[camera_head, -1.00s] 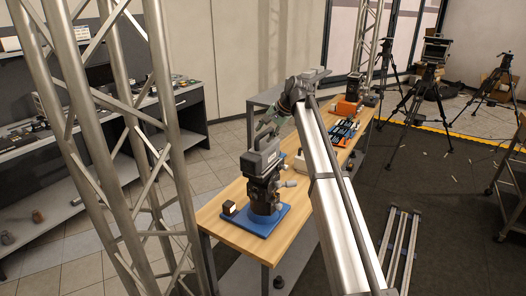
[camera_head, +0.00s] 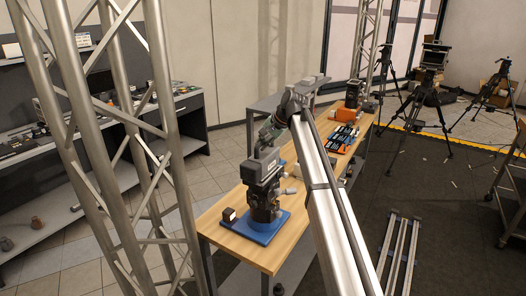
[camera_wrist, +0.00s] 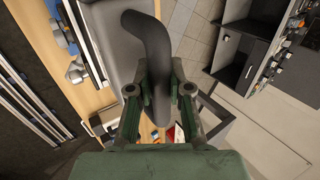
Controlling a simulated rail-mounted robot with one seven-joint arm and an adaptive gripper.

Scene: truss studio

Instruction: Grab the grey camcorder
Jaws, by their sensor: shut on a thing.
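The grey camcorder (camera_head: 262,167) stands over a dark mount or lower body (camera_head: 264,203) on a blue mat (camera_head: 250,236) at the near end of the wooden table. Its dark curved handle (camera_wrist: 148,35) runs down between my fingers in the wrist view. My green gripper (camera_wrist: 160,90) is shut on this handle. In the head view my gripper (camera_head: 268,134) reaches the camcorder's top from behind. Whether the camcorder touches what is below it cannot be told. The far side of the camcorder is hidden.
A small black box (camera_head: 228,215) sits on the mat's left corner. Farther along the table are a case of tools (camera_head: 342,138) and an orange object (camera_head: 343,115). A metal truss (camera_head: 165,140) rises at the left. Tripods (camera_head: 430,95) stand at the back right.

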